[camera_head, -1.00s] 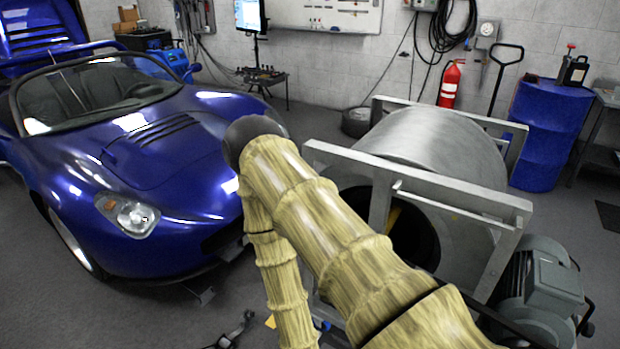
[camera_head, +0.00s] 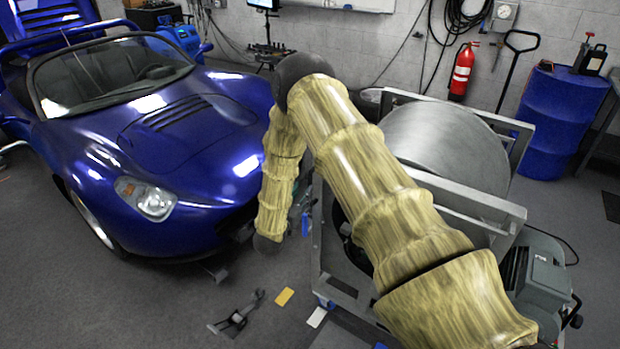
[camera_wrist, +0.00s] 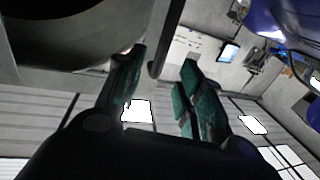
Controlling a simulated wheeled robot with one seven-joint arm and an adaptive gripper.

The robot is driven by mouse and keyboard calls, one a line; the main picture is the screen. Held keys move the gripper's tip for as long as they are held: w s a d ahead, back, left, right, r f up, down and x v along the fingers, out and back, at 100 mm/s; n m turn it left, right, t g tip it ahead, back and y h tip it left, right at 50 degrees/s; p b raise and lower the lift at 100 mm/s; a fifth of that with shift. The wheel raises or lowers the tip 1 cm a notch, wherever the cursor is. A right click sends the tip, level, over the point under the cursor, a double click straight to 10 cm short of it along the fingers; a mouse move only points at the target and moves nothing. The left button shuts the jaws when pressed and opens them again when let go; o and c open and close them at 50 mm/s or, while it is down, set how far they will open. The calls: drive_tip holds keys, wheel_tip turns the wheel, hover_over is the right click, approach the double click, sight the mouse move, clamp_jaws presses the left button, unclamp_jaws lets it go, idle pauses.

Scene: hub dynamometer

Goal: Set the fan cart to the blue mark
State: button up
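A large silver drum in a grey metal frame (camera_head: 462,205), which I take to be the fan cart, stands right of centre in the head view. My arm crosses in front of it and hides much of its near side. Small flat marks lie on the floor before it: a yellow one (camera_head: 284,296), a white one (camera_head: 317,317) and, at the bottom edge, a small blue patch (camera_head: 380,346) that may be the blue mark. My gripper (camera_wrist: 162,75) shows in the wrist view with its green fingers apart and nothing seen between them. In the head view I cannot make it out.
A blue sports car (camera_head: 170,150) stands close on the left. A dark metal tool (camera_head: 237,318) lies on the floor. A motor (camera_head: 540,275) sits right of the frame. A blue barrel (camera_head: 560,120) and fire extinguisher (camera_head: 462,72) stand behind. Floor at the lower left is clear.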

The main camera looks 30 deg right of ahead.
sight(309, 181)
drive_tip(key=p+x, duration=0.2)
drive_tip(key=x, duration=0.6)
drive_tip(key=shift+w+d+p, duration=0.1)
drive_tip(key=shift+p, duration=0.2)
